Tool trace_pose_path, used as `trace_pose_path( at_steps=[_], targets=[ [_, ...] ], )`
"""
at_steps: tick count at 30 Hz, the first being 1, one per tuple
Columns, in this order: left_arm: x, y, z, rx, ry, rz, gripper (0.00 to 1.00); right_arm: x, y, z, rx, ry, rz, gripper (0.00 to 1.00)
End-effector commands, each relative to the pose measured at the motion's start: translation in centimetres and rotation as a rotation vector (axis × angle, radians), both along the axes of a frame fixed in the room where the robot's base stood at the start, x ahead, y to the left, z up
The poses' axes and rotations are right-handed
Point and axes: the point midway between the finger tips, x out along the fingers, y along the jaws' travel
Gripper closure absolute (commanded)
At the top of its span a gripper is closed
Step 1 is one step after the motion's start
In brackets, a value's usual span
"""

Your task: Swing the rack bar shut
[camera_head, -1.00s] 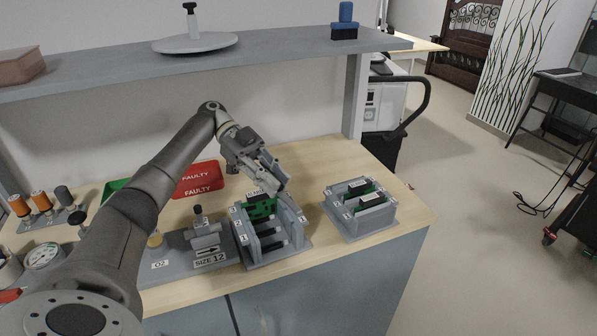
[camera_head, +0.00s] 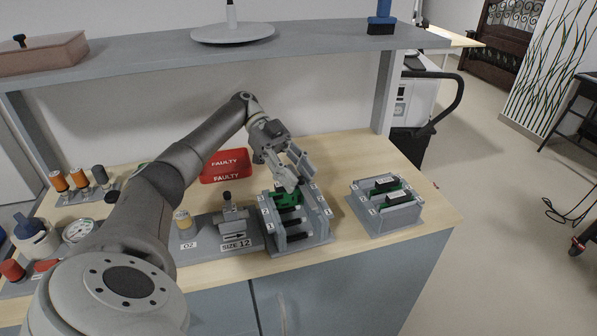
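A grey slotted rack (camera_head: 318,228) stands on the wooden bench in the head view. A green circuit board (camera_head: 287,199) is in its back part, and several dark slots lie in front. My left gripper (camera_head: 294,176) is over the back of this rack, fingers pointing down close to the board. It hides part of the rack's back. Its finger gap is too small to read, and contact cannot be told. I cannot pick out the rack bar clearly from the rack's grey walls and the gripper. My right gripper is not in view.
A second grey rack (camera_head: 388,220) with green boards stands to the right. A red FAULTY bin (camera_head: 226,168) is behind left. A SIZE 12 fixture (camera_head: 234,228) stands close to the left of the rack. A shelf (camera_head: 300,48) runs above the back. Bare bench lies between the racks.

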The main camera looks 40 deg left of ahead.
Motion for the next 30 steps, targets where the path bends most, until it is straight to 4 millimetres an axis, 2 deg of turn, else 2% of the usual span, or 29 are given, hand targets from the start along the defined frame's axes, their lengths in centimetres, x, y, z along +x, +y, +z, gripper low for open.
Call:
trace_pose_path(
  at_steps=[8, 11, 21, 30],
  targets=[
    [0.2, -0.1, 0.6, -0.004, -0.01, 0.0, 0.63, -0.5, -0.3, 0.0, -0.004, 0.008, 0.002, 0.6],
    [0.2, 0.0, 1.7, -0.002, -0.014, 0.002, 0.63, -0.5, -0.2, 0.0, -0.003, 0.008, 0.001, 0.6],
    [0.0, 0.2, 7.5, -0.002, -0.01, 0.002, 0.63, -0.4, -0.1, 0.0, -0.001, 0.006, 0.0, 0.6],
    [0.0, 0.2, 9.8, -0.003, -0.006, 0.003, 0.63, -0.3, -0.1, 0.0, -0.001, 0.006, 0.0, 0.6]
  ],
)
